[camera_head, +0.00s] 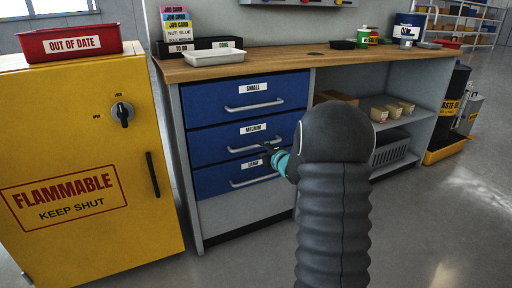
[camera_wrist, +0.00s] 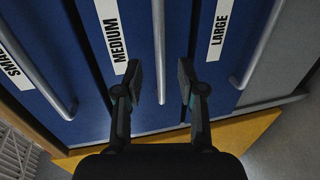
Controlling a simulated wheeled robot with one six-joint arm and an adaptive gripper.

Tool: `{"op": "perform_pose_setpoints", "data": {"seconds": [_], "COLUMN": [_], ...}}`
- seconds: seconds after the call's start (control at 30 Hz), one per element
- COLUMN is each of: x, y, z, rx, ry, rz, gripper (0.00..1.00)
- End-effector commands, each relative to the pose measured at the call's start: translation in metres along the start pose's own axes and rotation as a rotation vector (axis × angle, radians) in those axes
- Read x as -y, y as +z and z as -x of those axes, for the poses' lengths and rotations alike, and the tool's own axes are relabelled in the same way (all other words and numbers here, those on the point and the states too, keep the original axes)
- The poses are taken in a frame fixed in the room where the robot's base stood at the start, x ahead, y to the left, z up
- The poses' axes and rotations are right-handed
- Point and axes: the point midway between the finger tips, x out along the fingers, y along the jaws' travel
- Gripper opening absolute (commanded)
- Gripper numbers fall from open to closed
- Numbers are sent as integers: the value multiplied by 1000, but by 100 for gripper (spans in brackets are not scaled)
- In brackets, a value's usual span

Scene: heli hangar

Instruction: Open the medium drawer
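The blue medium drawer (camera_head: 215,146) is the middle of three in the workbench and looks shut, flush with the drawers around it. Its label reads MEDIUM, and its grey bar handle (camera_head: 243,149) runs across the front. In the wrist view the medium handle (camera_wrist: 158,50) lies lengthwise in the gap between my two fingers. My gripper (camera_wrist: 159,75) is open, one finger on each side of the bar, with a gap on both sides. How deep the bar sits between the fingers I cannot tell. In the head view my arm hides part of the gripper and the drawers' right ends.
The small drawer (camera_head: 205,103) is above and the large drawer (camera_head: 208,181) below, both shut. A yellow flammable cabinet (camera_head: 90,140) stands close on the left. Open shelves with bins (camera_head: 395,112) are on the right. The floor in front is clear.

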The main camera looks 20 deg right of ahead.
Motion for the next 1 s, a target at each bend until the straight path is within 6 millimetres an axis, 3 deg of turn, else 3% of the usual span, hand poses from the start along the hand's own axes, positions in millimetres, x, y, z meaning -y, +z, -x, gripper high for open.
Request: {"op": "perform_pose_setpoints", "data": {"seconds": [0.1,0.33,0.77,0.8,0.93,1.0], "x": [1,0,0,0,0,0], "y": [-1,0,0,0,0,0], "z": [-23,-52,-63,-63,-62,-62], "rx": [-2,0,1,1,1,1], "ry": [-2,-1,-1,-1,-1,-1], "rz": [0,-1,-1,-1,-1,-1], "gripper": [39,39,39,37,4,0]}}
